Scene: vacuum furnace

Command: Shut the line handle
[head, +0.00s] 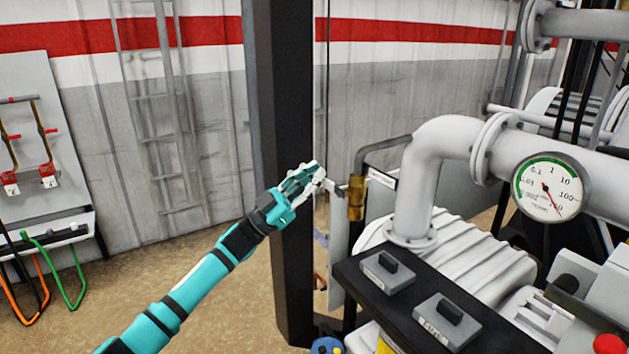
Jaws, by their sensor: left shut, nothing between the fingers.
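My left gripper (303,181) is shut and empty, raised in front of the dark upright column. Its fingers point up and to the right, toward a brass valve fitting (356,198) on a grey pipe. A small gap shows in the picture between the fingertips and the brass fitting. A pale plate (338,229) stands upright just left of the fitting. No line handle can be made out with certainty; the fingertips may hide part of it. My right gripper is not in view.
A dark column (283,90) stands behind the gripper. To the right are a thick white pipe (432,150), a round gauge (552,188) and a black panel (357,277) with two grey switch boxes. A red-fitted wall board (30,125) is at left.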

